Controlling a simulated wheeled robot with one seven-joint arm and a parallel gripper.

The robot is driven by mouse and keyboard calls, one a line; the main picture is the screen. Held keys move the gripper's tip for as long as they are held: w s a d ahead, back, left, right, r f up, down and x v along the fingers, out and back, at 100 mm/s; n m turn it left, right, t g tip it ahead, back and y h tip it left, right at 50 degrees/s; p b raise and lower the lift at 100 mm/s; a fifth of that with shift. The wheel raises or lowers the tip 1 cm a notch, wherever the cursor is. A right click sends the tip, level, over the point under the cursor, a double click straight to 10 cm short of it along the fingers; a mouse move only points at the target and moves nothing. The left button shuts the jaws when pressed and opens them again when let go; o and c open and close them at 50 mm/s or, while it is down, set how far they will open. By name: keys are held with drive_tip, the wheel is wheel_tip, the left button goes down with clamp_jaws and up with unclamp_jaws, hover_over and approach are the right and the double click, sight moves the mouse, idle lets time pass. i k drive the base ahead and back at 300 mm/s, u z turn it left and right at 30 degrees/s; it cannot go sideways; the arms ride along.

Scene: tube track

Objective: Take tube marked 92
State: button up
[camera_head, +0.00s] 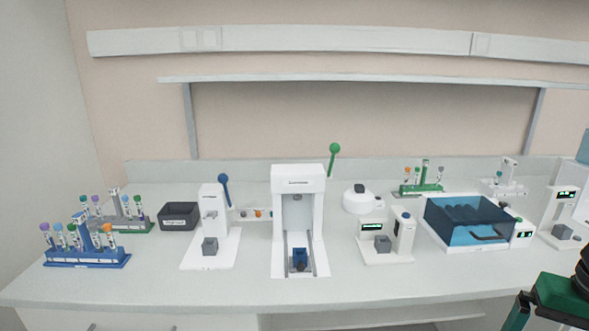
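Tubes with coloured caps stand in three racks; their markings are too small to read, so I cannot tell which is 92. A blue rack (88,260) at the front left holds several tubes (58,237) with purple, blue, teal and orange caps. A rack with a green base (128,227) behind it holds several more. A green rack (420,190) at the back right holds tubes at its two ends. A green and black part at the bottom right edge seems to be my gripper (530,308), cut off by the frame. Its fingertips cannot be made out. It is far from the left racks.
A dark bin (179,216) stands beside the left racks. A white device with a blue lever (224,190) and a taller white device with a green lever (334,160) stand mid-bench. A blue bath (466,222) is at right. The front strip of the bench (200,292) is clear.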

sight(441, 168)
drive_tip(key=z, duration=2.55)
drive_tip(key=k, duration=0.7)
drive_tip(key=u, duration=0.95)
drive_tip(key=i, duration=1.15)
drive_tip(key=u, duration=0.05)
